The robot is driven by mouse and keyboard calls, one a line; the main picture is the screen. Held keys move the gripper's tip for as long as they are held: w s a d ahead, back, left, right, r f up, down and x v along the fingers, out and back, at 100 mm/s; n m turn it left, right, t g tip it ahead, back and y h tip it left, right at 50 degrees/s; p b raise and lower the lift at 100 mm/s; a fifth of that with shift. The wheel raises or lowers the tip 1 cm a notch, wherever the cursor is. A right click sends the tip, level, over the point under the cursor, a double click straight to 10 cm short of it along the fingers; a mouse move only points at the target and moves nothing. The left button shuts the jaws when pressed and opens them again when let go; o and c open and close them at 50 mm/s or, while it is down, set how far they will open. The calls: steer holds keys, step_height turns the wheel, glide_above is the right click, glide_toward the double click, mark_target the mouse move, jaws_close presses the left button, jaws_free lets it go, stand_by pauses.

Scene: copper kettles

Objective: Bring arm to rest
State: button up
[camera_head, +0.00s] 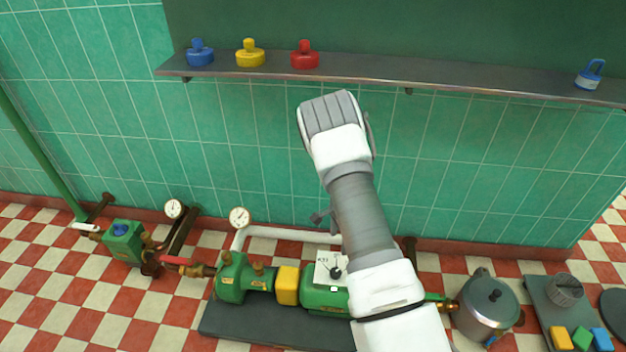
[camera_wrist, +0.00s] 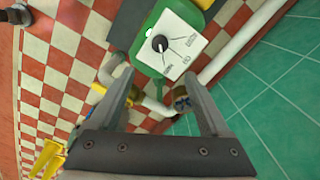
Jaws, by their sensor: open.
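My arm (camera_head: 365,225) rises from the bottom right of centre in the head view, and its end is raised in front of the green tiled wall below the shelf. My gripper (camera_wrist: 160,88) shows in the wrist view with its two fingers wide apart and nothing between them. In the head view the fingers cannot be made out. Beyond the fingers, in the wrist view, are a white panel with a black knob (camera_wrist: 159,43) and pipework, apart from the gripper.
A dark shelf (camera_head: 450,80) holds blue, yellow and red knobbed pieces at left and a blue-topped padlock-like item (camera_head: 590,75) at right. Below stand a green pump machine (camera_head: 235,275), gauges, a metal kettle (camera_head: 485,310) and a tray (camera_head: 540,300) with coloured blocks. The checkered floor is open at left.

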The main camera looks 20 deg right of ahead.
steer(key=s+a+r+n+t+y, duration=0.15)
steer(key=a+r+n, duration=0.25)
steer(key=r, duration=1.1)
steer(key=s+a+r+n+t, duration=0.1)
steer(key=s+a+r+n, duration=0.25)
steer(key=r, duration=1.25)
steer(key=s+a+r+n+t+h, duration=0.1)
steer(key=s+a+r+n+t, duration=0.1)
steer(key=s+r+n, duration=0.65)
steer(key=s+a+r+n+t+h, duration=0.1)
steer(key=s+r, duration=0.4)
steer(key=s, duration=0.9)
step_height(320, 180, up, 22)
steer(key=p, duration=2.2)
steer(key=shift+r, duration=0.15)
steer(key=shift+a+y, duration=0.1)
steer(key=shift+y, duration=0.15)
